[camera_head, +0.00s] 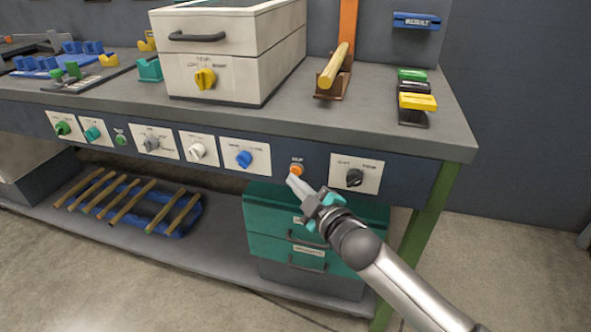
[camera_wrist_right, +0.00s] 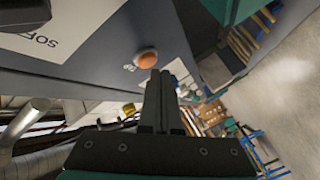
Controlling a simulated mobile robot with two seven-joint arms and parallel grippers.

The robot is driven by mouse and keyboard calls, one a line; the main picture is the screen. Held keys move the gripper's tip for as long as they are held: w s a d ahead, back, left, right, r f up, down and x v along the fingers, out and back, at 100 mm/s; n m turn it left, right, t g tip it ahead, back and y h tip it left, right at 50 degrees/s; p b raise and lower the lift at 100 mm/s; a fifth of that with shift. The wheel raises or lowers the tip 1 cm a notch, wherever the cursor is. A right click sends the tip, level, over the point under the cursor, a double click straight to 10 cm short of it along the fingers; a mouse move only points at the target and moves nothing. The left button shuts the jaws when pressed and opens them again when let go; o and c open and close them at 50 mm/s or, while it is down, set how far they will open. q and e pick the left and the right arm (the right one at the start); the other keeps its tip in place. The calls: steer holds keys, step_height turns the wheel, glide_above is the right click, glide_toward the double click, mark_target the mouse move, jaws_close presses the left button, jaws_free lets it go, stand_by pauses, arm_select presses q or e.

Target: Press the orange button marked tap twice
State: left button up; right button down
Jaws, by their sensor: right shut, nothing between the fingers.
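The orange button (camera_head: 297,170) sits on the dark front panel of the workbench, between the blue knob and the black knob. A small label is above it, too small to read. In the right wrist view the orange button (camera_wrist_right: 147,59) shows just beyond the fingertips. My right gripper (camera_head: 293,180) is shut and empty, its tips just below and in front of the button. It also shows in the right wrist view (camera_wrist_right: 160,74). I cannot tell whether the tips touch the button. My left gripper is not in view.
A blue knob (camera_head: 244,159) is left of the button and a black knob (camera_head: 354,178) right of it. Green drawers (camera_head: 270,215) stand below the bench. A white box (camera_head: 235,50) and a yellow rod (camera_head: 334,65) are on the benchtop (camera_head: 300,115).

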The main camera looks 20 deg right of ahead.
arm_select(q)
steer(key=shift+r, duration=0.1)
arm_select(e)
steer(key=shift+s+a, duration=0.1)
steer(key=shift+s, duration=0.1)
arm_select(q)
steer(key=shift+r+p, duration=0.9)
arm_select(e)
steer(key=s+a, duration=0.1)
steer(key=s, duration=0.1)
steer(key=s+a, duration=0.1)
steer(key=s, duration=0.1)
steer(key=shift+a, duration=0.4)
steer(key=shift+s+a, duration=0.1)
steer(key=shift+a, duration=0.05)
stand_by(1.4)
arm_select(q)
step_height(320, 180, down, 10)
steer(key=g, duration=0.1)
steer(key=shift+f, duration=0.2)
arm_select(e)
steer(key=s+m+t, duration=0.1)
steer(key=s+a+m+t, duration=0.1)
steer(key=m+t, duration=0.1)
steer(key=s+a+m+t, duration=0.1)
steer(key=m, duration=0.1)
steer(key=shift+f, duration=0.3)
